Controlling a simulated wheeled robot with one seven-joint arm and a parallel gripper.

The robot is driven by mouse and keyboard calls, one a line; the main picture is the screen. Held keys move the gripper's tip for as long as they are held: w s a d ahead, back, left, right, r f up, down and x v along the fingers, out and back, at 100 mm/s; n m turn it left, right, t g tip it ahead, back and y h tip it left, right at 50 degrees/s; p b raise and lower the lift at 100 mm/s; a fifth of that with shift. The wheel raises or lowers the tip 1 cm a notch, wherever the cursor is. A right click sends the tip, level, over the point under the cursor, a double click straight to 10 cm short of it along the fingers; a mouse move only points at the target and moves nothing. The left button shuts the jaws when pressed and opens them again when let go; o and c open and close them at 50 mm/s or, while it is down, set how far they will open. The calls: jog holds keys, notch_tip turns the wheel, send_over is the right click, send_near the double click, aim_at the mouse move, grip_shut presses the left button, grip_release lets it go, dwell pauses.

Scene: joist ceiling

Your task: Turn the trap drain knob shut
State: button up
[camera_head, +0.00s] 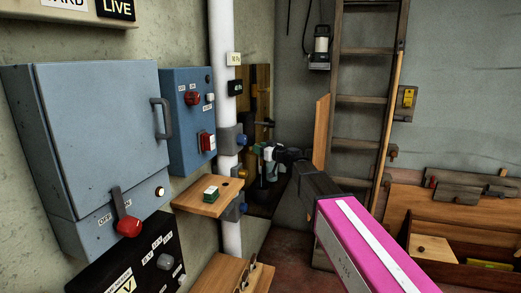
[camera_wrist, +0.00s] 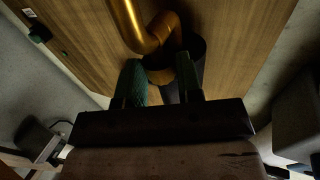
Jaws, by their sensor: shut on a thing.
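The brass trap pipe (camera_wrist: 145,32) curves down across a wooden panel (camera_wrist: 85,40) in the wrist view. My gripper (camera_wrist: 160,82) has its two fingers at the lower end of the bend, closed on a small part between them that I take for the drain knob. The fingers and shadow hide most of that part, so its turn angle cannot be read. A dark round cup or collar (camera_wrist: 196,50) sits just behind the right finger. In the head view my gripper (camera_head: 268,153) is small, in front of the wooden panel (camera_head: 262,80) beyond the white pipe.
A white vertical pipe (camera_head: 221,60) with blue and yellow knobs stands left of my gripper. A wooden shelf (camera_head: 195,205) with a green-and-white block juts out nearer. Blue electrical boxes (camera_head: 90,120) line the left wall. A ladder (camera_head: 362,100) and wooden crate (camera_head: 420,260) are at right.

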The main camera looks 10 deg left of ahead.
dwell(0.4)
jog(key=o, duration=0.9)
jog(key=shift+o, duration=0.2)
jog(key=shift+s+d, duration=0.1)
jog(key=v, duration=1)
jog(key=shift+s+d, duration=0.2)
jog(key=shift+d, duration=0.1)
jog(key=shift+w, duration=0.15)
